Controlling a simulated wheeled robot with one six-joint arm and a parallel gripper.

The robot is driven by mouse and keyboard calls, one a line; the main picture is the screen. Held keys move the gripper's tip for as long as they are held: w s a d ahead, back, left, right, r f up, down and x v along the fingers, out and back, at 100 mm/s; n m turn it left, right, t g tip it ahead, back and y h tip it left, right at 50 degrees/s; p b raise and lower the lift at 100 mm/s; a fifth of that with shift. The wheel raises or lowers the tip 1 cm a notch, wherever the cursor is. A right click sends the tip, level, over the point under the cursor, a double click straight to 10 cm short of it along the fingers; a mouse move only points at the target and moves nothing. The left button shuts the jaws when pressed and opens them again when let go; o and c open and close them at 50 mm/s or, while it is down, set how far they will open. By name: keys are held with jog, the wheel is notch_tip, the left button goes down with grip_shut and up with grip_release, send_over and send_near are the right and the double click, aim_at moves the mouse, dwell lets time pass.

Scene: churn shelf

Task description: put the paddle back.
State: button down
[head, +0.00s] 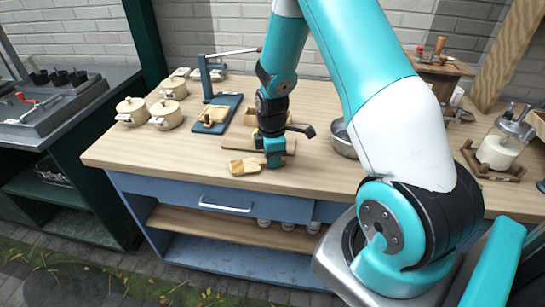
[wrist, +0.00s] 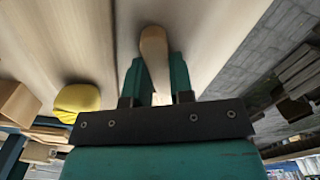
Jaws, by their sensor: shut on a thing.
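My gripper (head: 274,160) is low over the front part of the wooden worktop (head: 130,157). In the wrist view my gripper (wrist: 154,82) is shut on a smooth wooden piece with a rounded end, the paddle (wrist: 154,45), which stands out past the jaws. Its other end is hidden. In the head view a tan, flat, ridged piece (head: 244,166) with a yellowish left end lies just left of the jaws; I cannot tell whether it is part of the held paddle. A long wooden piece (head: 236,143) lies behind the gripper, partly hidden by it.
Several cream lidded pots (head: 166,115) stand at the left. A dark blue lever stand (head: 206,85) and a small wooden box (head: 250,118) are behind. A glass churn (head: 497,150) stands far right. The front left worktop is clear.

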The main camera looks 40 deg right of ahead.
jog(key=c, duration=1)
grip_release()
jog(key=shift+f, duration=0.1)
jog(key=shift+w+r, duration=0.1)
jog(key=shift+r, duration=0.45)
notch_tip(320, 180, up, 11)
jog(key=b, duration=0.1)
jog(key=s+a+r+m+y, duration=0.1)
jog(key=s+a+r, duration=0.25)
jog(key=a, duration=0.35)
jog(key=s+a+r+m+y, duration=0.15)
jog(key=a+r, duration=0.25)
jog(key=a, duration=0.4)
jog(key=s+a+r+m+y, duration=0.1)
jog(key=s+a+r, duration=0.1)
jog(key=s+a, duration=0.3)
jog(key=s+a+r+m, duration=0.1)
jog(key=s+a+r, duration=0.1)
jog(key=s+a, duration=0.4)
jog(key=s, duration=0.4)
jog(key=shift+s+r+y, duration=0.25)
jog(key=shift+y, duration=0.1)
